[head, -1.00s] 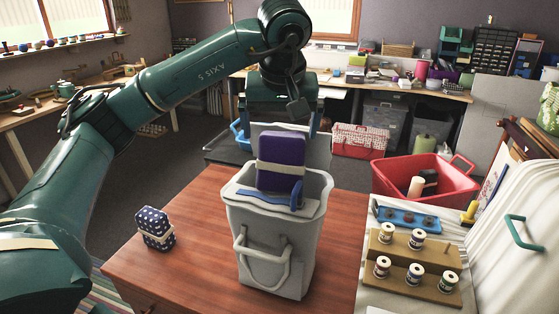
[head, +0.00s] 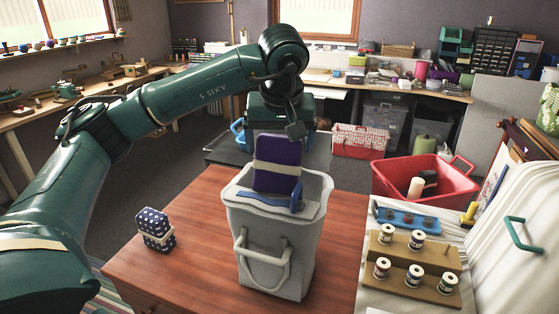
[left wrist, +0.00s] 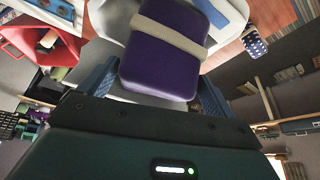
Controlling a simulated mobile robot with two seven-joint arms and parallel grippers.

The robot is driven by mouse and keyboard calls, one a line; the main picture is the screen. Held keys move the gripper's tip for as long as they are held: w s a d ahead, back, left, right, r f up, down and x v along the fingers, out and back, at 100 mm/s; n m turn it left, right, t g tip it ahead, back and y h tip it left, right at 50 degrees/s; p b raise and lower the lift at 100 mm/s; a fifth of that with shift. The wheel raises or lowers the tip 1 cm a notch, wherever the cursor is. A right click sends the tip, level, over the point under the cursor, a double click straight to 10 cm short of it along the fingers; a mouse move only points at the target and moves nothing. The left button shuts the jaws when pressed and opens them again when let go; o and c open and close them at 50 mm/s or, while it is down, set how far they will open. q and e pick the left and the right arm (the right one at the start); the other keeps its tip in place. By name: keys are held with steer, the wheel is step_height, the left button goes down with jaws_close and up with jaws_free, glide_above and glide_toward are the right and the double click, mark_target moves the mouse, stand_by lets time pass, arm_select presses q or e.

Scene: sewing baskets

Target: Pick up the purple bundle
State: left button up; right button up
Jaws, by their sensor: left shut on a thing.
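The purple bundle (head: 277,153), a dark purple block with a cream band around it, stands upright at the top of a grey bin (head: 262,225). It also shows in the left wrist view (left wrist: 160,66). My left gripper (head: 275,132) reaches it from the far side, shut on it. In the left wrist view its blue fingers lie on either side of the bundle. My right gripper does not show.
A blue and white dotted bundle (head: 155,229) stands on the wooden table (head: 195,262) left of the bin. Right are thread spools on a wooden stand (head: 410,265), a blue tray (head: 407,218) and a red basket (head: 425,177). The table between the dotted bundle and bin is clear.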

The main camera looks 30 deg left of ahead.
arm_select(q)
step_height(320, 180, up, 18)
steer(key=p, duration=0.3)
steer(key=shift+f, duration=0.1)
steer(key=m+t+b, duration=0.2)
steer(key=t+b, duration=0.2)
steer(key=b, duration=0.5)
glide_above(280, 156)
steer(key=w+a, duration=0.1)
steer(key=w, duration=0.1)
steer(key=f, duration=0.8)
steer(key=shift+w+a, duration=0.1)
steer(key=shift+a, duration=0.1)
steer(key=shift+t+h, duration=0.3)
step_height(280, 156, down, 13)
steer(key=shift+f+b, duration=0.15)
steer(key=shift+b, duration=0.65)
step_height(280, 156, down, 4)
steer(key=shift+r, duration=0.15)
steer(key=shift+f, duration=0.25)
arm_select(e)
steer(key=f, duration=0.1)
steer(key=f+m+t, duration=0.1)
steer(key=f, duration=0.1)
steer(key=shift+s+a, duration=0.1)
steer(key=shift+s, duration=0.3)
